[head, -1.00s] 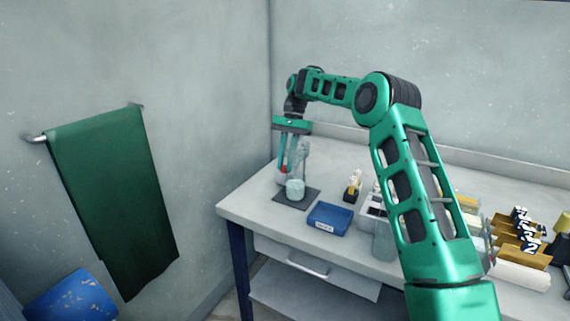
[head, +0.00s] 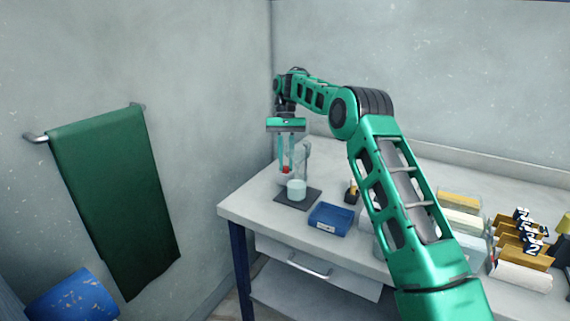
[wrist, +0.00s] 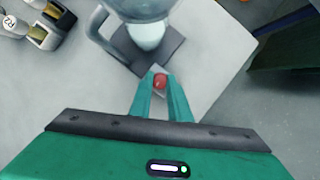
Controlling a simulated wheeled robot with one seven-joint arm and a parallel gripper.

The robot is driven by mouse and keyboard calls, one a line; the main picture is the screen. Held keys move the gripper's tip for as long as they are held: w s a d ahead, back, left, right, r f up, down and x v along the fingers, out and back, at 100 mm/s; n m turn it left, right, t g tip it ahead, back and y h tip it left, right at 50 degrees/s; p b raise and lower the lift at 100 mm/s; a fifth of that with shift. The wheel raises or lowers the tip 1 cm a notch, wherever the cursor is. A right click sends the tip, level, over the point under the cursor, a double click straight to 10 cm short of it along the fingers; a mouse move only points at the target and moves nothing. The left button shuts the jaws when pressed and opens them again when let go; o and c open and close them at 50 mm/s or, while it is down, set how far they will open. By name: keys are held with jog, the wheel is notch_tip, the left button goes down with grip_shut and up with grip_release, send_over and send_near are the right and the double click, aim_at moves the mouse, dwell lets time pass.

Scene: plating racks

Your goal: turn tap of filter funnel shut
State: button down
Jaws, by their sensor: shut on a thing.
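The filter funnel's red tap (wrist: 160,81) sits between my fingertips in the wrist view, and shows as a small red spot in the head view (head: 286,169). My gripper (head: 286,167) points down and is shut on the tap; it also shows in the wrist view (wrist: 160,84). The clear grey funnel (wrist: 103,28) is just beyond the fingertips in the wrist view, partly cut off by the top edge. In the head view it is faint behind and right of my fingers (head: 303,154). A pale beaker (head: 296,189) stands below it on a dark mat (head: 283,199).
A blue tray (head: 331,217) lies right of the mat. A small black and yellow item (head: 351,191) stands behind it. Racks with numbered black tags (head: 521,235) fill the right side. The table's (head: 238,208) left corner is bare. A green towel (head: 110,195) hangs on the left wall.

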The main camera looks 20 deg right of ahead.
jog(key=shift+w+a+r, duration=0.1)
jog(key=shift+r, duration=0.05)
jog(key=c, duration=1.7)
grip_release()
jog(key=shift+o, duration=0.2)
jog(key=m, duration=0.1)
jog(key=m+y, duration=0.1)
jog(key=m, duration=0.1)
jog(key=m+t, duration=0.1)
jog(key=m, duration=0.1)
jog(key=shift+s+d+y, duration=0.25)
jog(key=shift+d+y, duration=0.05)
jog(key=shift+y, duration=0.1)
jog(key=m+t+y, duration=0.1)
jog(key=m, duration=0.2)
jog(key=shift+m, duration=0.6)
jog(key=v, duration=1)
jog(key=s+d+r+n+h, duration=0.1)
jog(key=s+d, duration=0.2)
jog(key=s, duration=0.6)
jog(key=s+d+r+n+t+h, duration=0.1)
jog(key=s+d, duration=0.3)
jog(key=s, duration=0.5)
jog(key=s+d+r+n+h, duration=0.1)
jog(key=s+d, duration=0.3)
jog(key=s, duration=0.4)
jog(key=shift+s+d+r+n+h, duration=0.2)
jog(key=shift+s+n+h, duration=0.15)
jog(key=shift+h, duration=0.25)
